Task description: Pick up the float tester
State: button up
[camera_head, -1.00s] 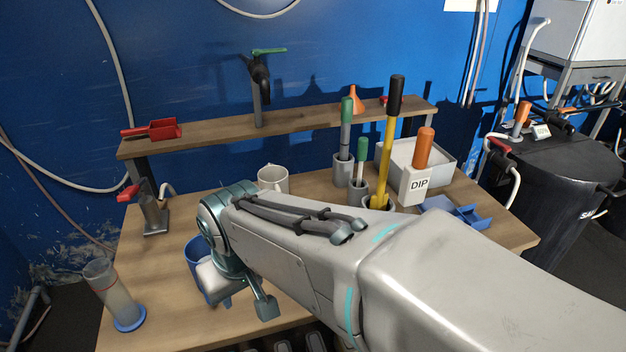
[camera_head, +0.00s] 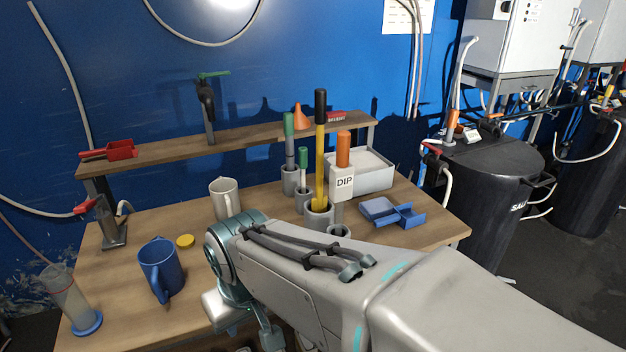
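No object is labelled as the float tester, and I cannot tell for sure which one it is. Upright tools stand in grey holders on the bench: a tall green-topped one (camera_head: 289,140), a short green-topped one (camera_head: 303,170), and a yellow rod with a black grip (camera_head: 321,140). Beside them is an orange-handled tool with a white "DIP" block (camera_head: 342,182). A clear cylinder with a blue base (camera_head: 72,300) stands at the bench's left front. The end of my arm, with my gripper (camera_head: 245,322), hangs over the front of the bench. Its fingers are not clear.
A blue mug (camera_head: 160,268), a yellow disc (camera_head: 185,241) and a pale mug (camera_head: 225,199) stand left of my arm. A white bin (camera_head: 368,172) and blue tray (camera_head: 392,213) are at the right. A raised shelf (camera_head: 240,137) runs along the back. Black drums (camera_head: 490,190) stand beyond.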

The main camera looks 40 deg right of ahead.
aim_at(342, 173)
jog(key=z, duration=0.05)
jog(key=i, duration=0.3)
jog(key=z, duration=3.3)
jog(key=i, duration=1.25)
jog(key=u, duration=3.45)
